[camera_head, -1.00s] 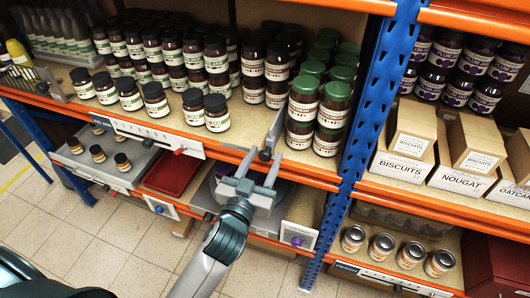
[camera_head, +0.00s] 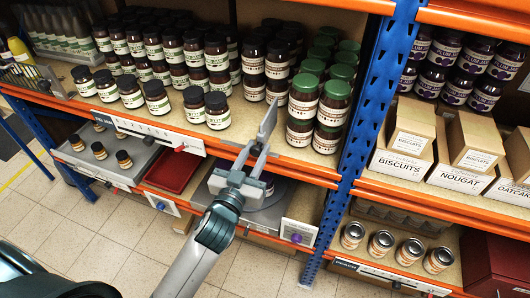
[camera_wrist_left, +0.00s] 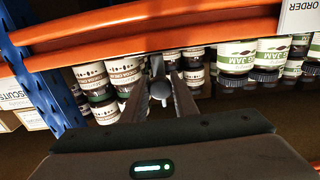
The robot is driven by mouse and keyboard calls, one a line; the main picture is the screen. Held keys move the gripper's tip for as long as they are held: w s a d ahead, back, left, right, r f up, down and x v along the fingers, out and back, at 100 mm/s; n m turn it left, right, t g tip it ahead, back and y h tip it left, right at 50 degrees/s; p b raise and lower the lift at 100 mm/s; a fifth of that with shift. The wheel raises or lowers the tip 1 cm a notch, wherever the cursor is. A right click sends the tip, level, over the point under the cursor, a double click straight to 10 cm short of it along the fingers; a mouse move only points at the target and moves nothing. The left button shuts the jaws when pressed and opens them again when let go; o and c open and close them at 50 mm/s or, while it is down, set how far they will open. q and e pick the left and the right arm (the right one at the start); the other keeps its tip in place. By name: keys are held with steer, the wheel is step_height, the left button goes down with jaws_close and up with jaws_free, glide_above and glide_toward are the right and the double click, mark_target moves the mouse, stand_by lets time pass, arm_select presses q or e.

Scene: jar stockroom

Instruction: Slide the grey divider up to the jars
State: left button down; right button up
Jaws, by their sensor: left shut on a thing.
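The grey divider (camera_head: 267,124) stands on the upper shelf near its front edge. Dark-lidded jars (camera_head: 217,110) stand to its left and behind it. Green-lidded jars (camera_head: 304,97) stand to its right. A bare strip of shelf shows between the divider and the front jars on each side. My left gripper (camera_head: 248,168) is at the shelf's front edge, shut on the divider's near end. In the left wrist view the divider's round grey end (camera_wrist_left: 159,88) sits between the two fingers. My right gripper is not in view.
A blue upright post (camera_head: 375,100) stands right of the green-lidded jars. Orange beams edge the shelves.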

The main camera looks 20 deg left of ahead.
arm_select(q)
steer(key=a, duration=0.5)
steer(key=a+p, duration=0.1)
steer(key=a, duration=0.4)
steer(key=shift+w+a, duration=0.2)
steer(key=shift+a, duration=0.2)
steer(key=c, duration=1.8)
jaws_free()
steer(key=shift+c, duration=0.2)
steer(key=o, duration=0.4)
steer(key=shift+a, duration=0.2)
